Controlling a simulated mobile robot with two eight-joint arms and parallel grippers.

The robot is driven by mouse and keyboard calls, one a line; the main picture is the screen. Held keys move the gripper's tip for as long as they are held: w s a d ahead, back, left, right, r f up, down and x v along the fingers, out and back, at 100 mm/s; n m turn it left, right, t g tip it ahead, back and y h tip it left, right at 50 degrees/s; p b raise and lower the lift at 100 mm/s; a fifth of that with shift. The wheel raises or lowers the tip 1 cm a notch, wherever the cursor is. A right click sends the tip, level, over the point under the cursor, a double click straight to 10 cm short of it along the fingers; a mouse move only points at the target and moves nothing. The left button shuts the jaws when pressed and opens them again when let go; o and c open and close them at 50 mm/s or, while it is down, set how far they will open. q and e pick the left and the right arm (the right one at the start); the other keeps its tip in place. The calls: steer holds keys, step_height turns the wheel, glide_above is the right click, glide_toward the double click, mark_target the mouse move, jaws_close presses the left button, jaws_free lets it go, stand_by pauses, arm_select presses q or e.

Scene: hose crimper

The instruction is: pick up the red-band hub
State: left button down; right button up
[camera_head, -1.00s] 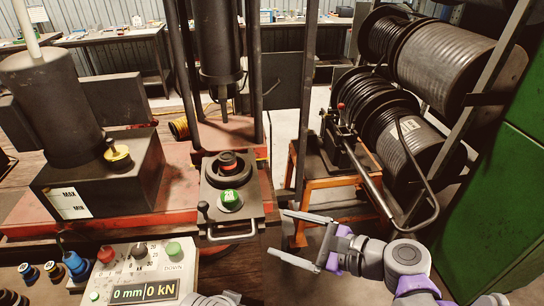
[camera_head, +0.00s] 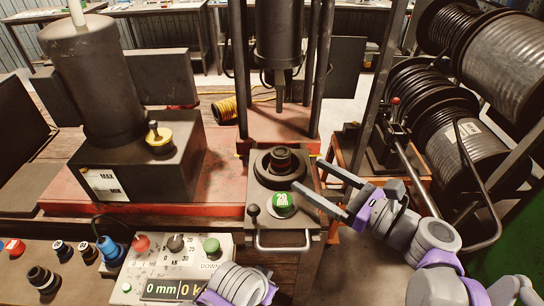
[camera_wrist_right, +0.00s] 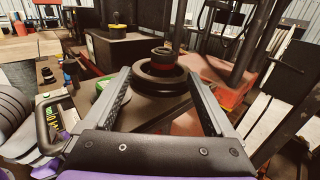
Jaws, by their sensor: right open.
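The red-band hub (camera_head: 281,160) is a short dark cylinder standing upright in the middle of a dark ring (camera_head: 261,170) on the press's small table. Its red band shows clearly in the right wrist view (camera_wrist_right: 161,54). My right gripper (camera_head: 310,175) is open and empty, just right of the ring, with its fingers pointing toward the hub. In the right wrist view, the fingertips (camera_wrist_right: 160,73) are spread to either side of the ring, and the hub stands between them, farther off. My left gripper's fingers are not in view.
A round green-topped piece (camera_head: 284,203) sits in front of the ring, above a metal handle (camera_head: 284,248). Press columns (camera_head: 322,65) and the ram (camera_head: 279,40) stand behind the hub. A control panel (camera_head: 165,265) is at the front left, hose reels (camera_head: 465,145) at the right.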

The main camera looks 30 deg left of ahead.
mark_target(289, 160)
steer(key=a, duration=0.3)
steer(key=w+a, duration=0.1)
steer(key=a, duration=0.2)
steer(key=w+a, duration=0.1)
steer(key=a, duration=0.2)
steer(key=shift+w+a+p, duration=0.2)
steer(key=shift+a+p, duration=0.15)
steer(key=shift+p, duration=0.05)
jaws_close()
